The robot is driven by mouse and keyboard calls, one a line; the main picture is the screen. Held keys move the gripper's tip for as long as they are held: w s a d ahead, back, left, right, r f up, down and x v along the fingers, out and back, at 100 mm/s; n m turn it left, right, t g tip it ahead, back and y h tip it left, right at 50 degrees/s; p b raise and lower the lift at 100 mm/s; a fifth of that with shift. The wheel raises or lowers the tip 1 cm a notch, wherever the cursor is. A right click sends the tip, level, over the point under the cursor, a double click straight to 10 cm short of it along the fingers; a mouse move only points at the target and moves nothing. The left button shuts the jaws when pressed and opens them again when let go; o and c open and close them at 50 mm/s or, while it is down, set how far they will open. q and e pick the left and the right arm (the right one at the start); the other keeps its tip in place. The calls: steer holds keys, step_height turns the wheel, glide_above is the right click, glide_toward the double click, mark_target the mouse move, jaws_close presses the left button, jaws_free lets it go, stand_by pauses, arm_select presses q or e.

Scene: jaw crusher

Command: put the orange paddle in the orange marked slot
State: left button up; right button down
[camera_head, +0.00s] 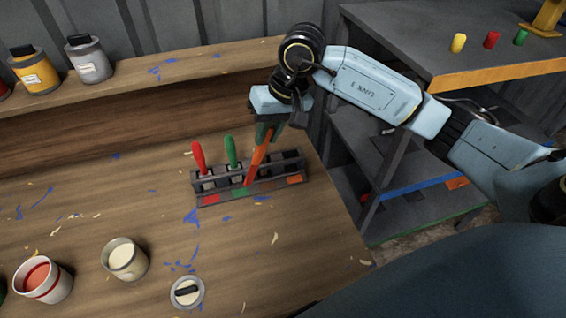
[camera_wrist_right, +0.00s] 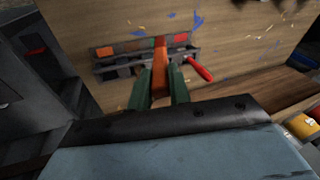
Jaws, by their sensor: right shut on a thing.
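My right gripper (camera_head: 267,126) is shut on the orange paddle (camera_head: 257,158), which slants down toward the rack (camera_head: 194,189). In the right wrist view, the paddle (camera_wrist_right: 160,70) sits between the green fingers (camera_wrist_right: 162,88). Its lower end overlaps the rack near the green mark (camera_head: 240,190), left of the orange mark (camera_head: 295,179); I cannot tell whether it touches. The orange mark (camera_wrist_right: 104,51) also shows in the right wrist view, left of the paddle. A red paddle (camera_head: 199,158) and a green paddle (camera_head: 231,151) stand in the rack. My left gripper is not in view.
More tins (camera_head: 89,60) stand on the back shelf. A grey shelf unit (camera_head: 400,50) stands at the right.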

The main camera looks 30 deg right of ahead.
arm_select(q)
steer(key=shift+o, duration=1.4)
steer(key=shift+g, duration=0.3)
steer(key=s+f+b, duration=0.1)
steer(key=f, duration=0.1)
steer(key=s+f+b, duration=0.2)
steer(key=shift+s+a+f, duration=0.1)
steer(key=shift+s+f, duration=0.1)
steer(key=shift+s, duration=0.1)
arm_select(e)
steer(key=w+d+r+m+g+h+b, duration=0.1)
steer(key=w+d+m+g+h+b, duration=0.15)
steer(key=w+d+m, duration=0.55)
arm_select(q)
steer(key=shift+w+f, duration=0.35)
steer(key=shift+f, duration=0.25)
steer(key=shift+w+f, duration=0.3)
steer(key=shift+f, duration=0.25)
arm_select(e)
steer(key=w+d+f+n, duration=0.1)
steer(key=d+f, duration=0.2)
steer(key=f, duration=0.6)
steer(key=shift+w+d+f+n+h, duration=0.2)
steer(key=shift+d+n+h, duration=0.15)
steer(key=shift+h, duration=0.1)
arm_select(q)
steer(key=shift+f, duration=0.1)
arm_select(e)
steer(key=shift+f+t, duration=0.1)
steer(key=shift+t, duration=0.15)
